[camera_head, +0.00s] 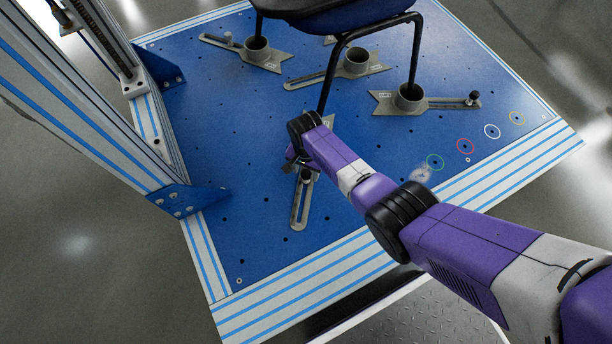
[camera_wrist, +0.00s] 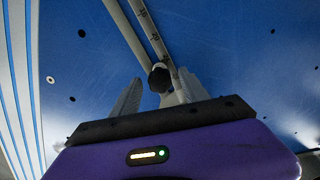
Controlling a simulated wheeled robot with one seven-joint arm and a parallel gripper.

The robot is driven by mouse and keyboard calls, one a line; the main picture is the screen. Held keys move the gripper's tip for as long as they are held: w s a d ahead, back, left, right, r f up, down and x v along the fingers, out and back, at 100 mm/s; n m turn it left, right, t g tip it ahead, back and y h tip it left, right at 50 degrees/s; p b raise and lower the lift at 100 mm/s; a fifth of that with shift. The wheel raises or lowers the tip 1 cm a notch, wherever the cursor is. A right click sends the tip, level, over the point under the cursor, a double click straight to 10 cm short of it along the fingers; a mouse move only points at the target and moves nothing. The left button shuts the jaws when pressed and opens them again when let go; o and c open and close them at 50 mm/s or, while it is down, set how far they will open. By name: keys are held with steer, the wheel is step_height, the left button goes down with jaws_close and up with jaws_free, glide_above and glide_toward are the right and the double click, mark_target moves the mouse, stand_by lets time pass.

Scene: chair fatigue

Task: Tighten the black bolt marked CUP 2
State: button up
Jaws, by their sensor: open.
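A black bolt (camera_head: 306,175) stands on a grey slotted bar (camera_head: 299,208) on the blue plate. In the wrist view, the black bolt (camera_wrist: 160,78) shows between the spread fingers of my gripper (camera_wrist: 158,95), and the slotted bar (camera_wrist: 136,28) runs away behind it. In the head view, my gripper (camera_head: 296,162) is right by this bolt, partly hidden behind my wrist. The gripper is open, and I cannot tell whether either finger touches the bolt. Another dark bolt (camera_head: 474,97) stands on the right cup's slotted bar (camera_head: 440,103). I cannot read a CUP 2 marking.
Chair legs stand in grey cups, among them the right cup (camera_head: 409,97), middle cup (camera_head: 356,62) and left cup (camera_head: 257,49). The dark chair seat (camera_head: 355,14) overhangs them. A striped metal column (camera_head: 75,100) rises at left. Coloured rings mark the plate's right side.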

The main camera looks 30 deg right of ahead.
stand_by(0.3)
steer(key=n, duration=0.4)
steer(key=shift+n, duration=0.3)
steer(key=shift+n, duration=1.8)
steer(key=n, duration=0.4)
